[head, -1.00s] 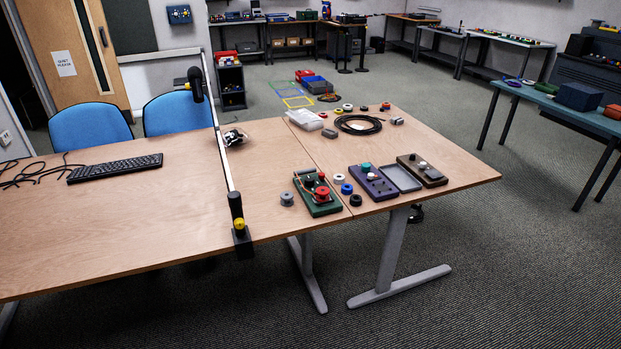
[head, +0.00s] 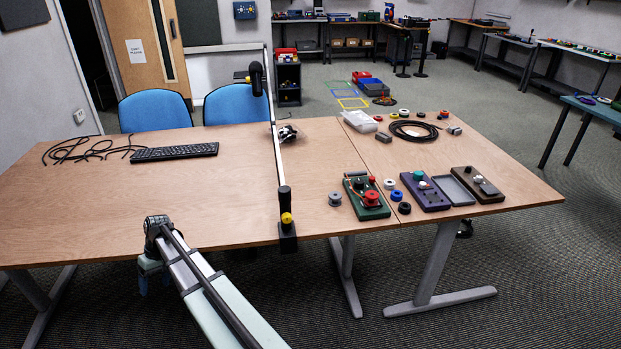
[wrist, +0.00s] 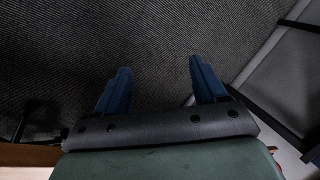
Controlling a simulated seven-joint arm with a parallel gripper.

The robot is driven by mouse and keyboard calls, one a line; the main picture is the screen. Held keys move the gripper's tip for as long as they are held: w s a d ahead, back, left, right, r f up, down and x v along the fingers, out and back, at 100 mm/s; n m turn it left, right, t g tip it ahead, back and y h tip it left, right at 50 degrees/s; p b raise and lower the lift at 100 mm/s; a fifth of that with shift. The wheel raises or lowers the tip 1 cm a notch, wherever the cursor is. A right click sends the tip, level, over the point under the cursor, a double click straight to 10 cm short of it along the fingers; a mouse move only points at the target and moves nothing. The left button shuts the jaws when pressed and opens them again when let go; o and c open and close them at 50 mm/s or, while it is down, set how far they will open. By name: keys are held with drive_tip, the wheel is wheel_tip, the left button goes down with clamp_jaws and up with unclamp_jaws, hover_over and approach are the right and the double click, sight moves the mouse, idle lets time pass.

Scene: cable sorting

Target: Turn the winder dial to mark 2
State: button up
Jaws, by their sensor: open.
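A green device (head: 357,206) with a red knob or spool lies near the table's front edge in the head view. To its right are a purple device (head: 435,202) with a teal knob and a dark brown device (head: 467,180) with pale parts. Which one carries the winder dial, and its marks, are too small to tell. My gripper (wrist: 158,65) is open and empty, with its two blue fingers apart over carpet in the wrist view. In the head view it hangs by the table's front edge, well left of the devices, mostly hidden by my arm.
A post-and-rail frame (head: 286,220) crosses the wooden table (head: 230,210) between my arm and the devices. Several small spools (head: 335,199) lie around the green device. A keyboard (head: 175,152) and loose black cables (head: 75,148) lie at left. A coiled cable (head: 414,130) lies behind the devices.

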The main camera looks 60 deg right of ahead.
drive_tip(key=w+d+r+t, duration=0.1)
drive_tip(key=w+d+r, duration=0.2)
drive_tip(key=w+r, duration=0.35)
drive_tip(key=d+r+t, duration=0.1)
drive_tip(key=d+r, duration=0.2)
drive_tip(key=d, duration=0.4)
drive_tip(key=d+r, duration=0.4)
drive_tip(key=d, duration=0.3)
drive_tip(key=s+d+r+n+t, duration=0.1)
drive_tip(key=s+d+r, duration=0.25)
drive_tip(key=d, duration=0.85)
drive_tip(key=s+d+r+n, duration=0.15)
drive_tip(key=d+r, duration=0.35)
drive_tip(key=d, duration=0.6)
drive_tip(key=s+d+r+t, duration=0.1)
drive_tip(key=s+d+r, duration=0.25)
drive_tip(key=d, duration=0.85)
drive_tip(key=n+h, duration=0.2)
drive_tip(key=n, duration=0.2)
hover_over(360, 181)
drive_tip(key=s+d, duration=0.2)
drive_tip(key=s, duration=0.3)
wheel_tip(360, 181, down, 4)
drive_tip(key=x, duration=1.3)
drive_tip(key=shift+d+f, duration=0.2)
drive_tip(key=shift+f, duration=0.15)
drive_tip(key=c, duration=1.1)
